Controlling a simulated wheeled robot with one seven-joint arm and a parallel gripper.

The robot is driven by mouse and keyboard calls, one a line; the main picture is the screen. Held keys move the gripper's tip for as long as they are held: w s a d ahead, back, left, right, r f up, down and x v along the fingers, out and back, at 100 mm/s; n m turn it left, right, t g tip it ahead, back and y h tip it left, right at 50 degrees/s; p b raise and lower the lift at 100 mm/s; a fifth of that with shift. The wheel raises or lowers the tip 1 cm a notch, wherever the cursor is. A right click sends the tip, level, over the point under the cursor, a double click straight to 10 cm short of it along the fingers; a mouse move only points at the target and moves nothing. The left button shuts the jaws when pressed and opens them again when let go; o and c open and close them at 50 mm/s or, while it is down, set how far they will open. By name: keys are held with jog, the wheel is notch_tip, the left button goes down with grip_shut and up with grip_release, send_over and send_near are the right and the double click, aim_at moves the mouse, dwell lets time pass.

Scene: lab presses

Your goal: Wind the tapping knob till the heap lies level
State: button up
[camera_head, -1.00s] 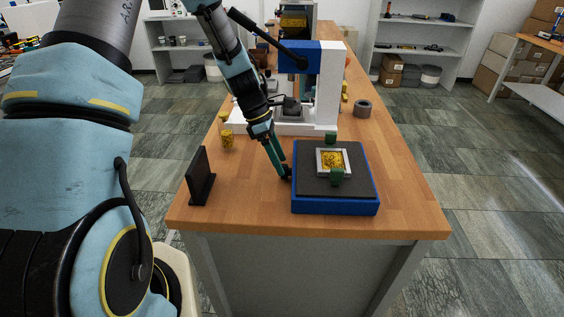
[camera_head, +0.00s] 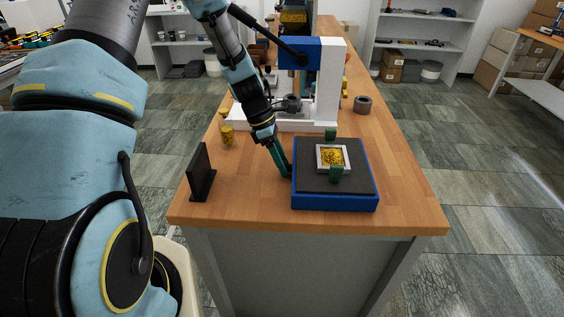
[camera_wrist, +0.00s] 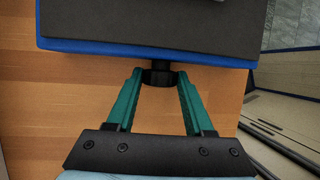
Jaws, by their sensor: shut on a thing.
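The tapping device is a blue base (camera_head: 335,201) with a dark grey top plate (camera_head: 352,184), at the near end of the bench. A light square frame (camera_head: 319,163) on the plate holds a heap of yellow granules (camera_head: 333,157) between two green blocks. How level the heap is cannot be told at this size. The black knob (camera_wrist: 158,77) sticks out of the base's side in the wrist view. My gripper (camera_wrist: 159,82) has its green fingers on either side of the knob and is shut on it. In the head view my gripper (camera_head: 286,172) meets the base's left side.
A black upright plate (camera_head: 201,173) stands on the wooden bench left of my gripper. A white and blue press (camera_head: 328,85) stands behind the device, with small yellow pieces (camera_head: 228,136) to its left and a grey ring (camera_head: 362,104) to its right.

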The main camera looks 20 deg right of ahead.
grip_shut()
jog(key=t+b, duration=0.1)
jog(key=b, duration=0.1)
jog(key=h+b, duration=0.1)
jog(key=b, duration=0.1)
jog(key=shift+s+f+t, duration=0.15)
jog(key=shift+f+t, duration=0.15)
jog(key=shift+t, duration=0.1)
jog(key=t+b, duration=0.1)
jog(key=b, duration=0.4)
jog(key=shift+s+a+m+t+h, duration=0.1)
jog(key=shift+m+t+h, duration=0.2)
jog(key=shift+m+h, duration=0.1)
jog(key=shift+r+t+b, duration=0.2)
jog(key=shift+t+b, duration=0.1)
jog(key=shift+b, duration=0.4)
jog(key=shift+s+r, duration=0.1)
jog(key=shift+r, duration=0.05)
jog(key=o, duration=0.9)
grip_release()
jog(key=shift+c, duration=0.2)
jog(key=v, duration=1)
jog(key=shift+a+r, duration=0.3)
